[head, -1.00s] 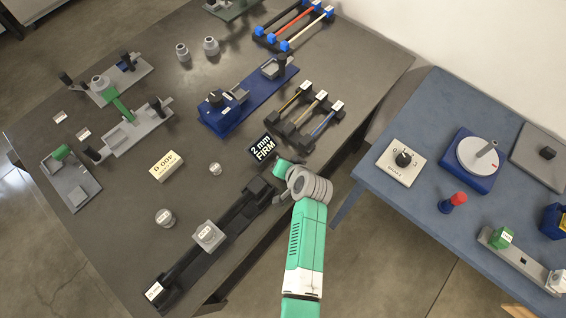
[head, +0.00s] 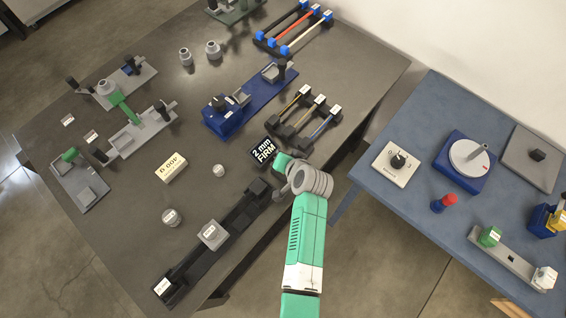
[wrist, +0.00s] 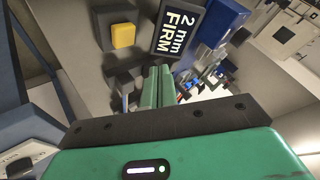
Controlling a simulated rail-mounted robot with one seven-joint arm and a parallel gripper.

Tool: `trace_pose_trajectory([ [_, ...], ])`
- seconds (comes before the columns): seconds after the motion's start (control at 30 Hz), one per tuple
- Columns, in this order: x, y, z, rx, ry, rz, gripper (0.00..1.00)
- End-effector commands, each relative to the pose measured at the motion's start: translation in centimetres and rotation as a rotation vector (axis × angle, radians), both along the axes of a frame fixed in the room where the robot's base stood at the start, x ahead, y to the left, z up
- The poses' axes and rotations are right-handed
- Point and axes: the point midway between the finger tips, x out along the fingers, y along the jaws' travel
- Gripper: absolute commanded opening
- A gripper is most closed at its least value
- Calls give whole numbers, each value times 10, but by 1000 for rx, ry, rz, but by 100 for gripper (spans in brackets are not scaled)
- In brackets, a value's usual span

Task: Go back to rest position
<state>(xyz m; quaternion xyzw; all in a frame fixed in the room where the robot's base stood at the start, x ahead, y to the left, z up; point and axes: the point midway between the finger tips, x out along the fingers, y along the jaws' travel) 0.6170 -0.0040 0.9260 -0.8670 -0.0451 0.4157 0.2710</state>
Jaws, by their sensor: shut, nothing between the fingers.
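My gripper (head: 282,166) is at the end of my green and white arm, over the right edge of the dark table (head: 130,205). It is beside the black "2 mm FIRM" sign (head: 263,151) and the upper end of a long black rail fixture (head: 190,268). In the wrist view my green fingers (wrist: 158,84) are together with nothing between them. The sign (wrist: 180,30) lies just beyond the fingertips there. My arm hides part of the table edge in the head view.
A rack of cable samples (head: 318,127) and a blue fixture (head: 226,122) stand above the gripper. A grey block (head: 212,235) sits on the rail fixture. A blue table (head: 398,205) with a dial box (head: 396,164) and a red-topped peg (head: 444,203) is right. Floor shows between the tables.

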Motion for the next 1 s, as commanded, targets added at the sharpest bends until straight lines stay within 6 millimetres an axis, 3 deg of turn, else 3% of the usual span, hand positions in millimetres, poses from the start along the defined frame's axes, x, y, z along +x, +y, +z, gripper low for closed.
trace_pose_trajectory([
  [0.57,0,0,2,0,0,0,0],
  [0.63,5,0,13,-10,-23,2,0],
  [0.67,11,-1,26,-23,-50,4,0],
  [0.77,35,-2,96,-93,-195,12,0],
  [0.9,54,-2,224,-212,-450,7,0],
  [1.0,48,0,315,-290,-628,-12,0],
])
